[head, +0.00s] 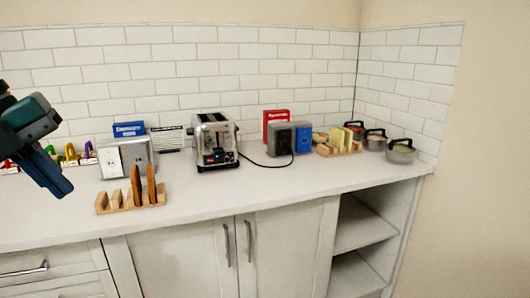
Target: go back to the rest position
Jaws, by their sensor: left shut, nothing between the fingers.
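My left gripper (55,178) comes in from the left edge of the head view. It is dark with a teal part, its fingers are shut, and nothing is held between them. It is in front of the left end of the white counter and apart from the things on it. My right gripper is not in view.
On the white counter (230,190) stand a wooden rack (118,205), a toaster (214,141), a grey outlet box (110,160), a red box (276,121), and several pots (401,151) at the right. The counter's middle front is clear. Open shelves (362,225) are below right.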

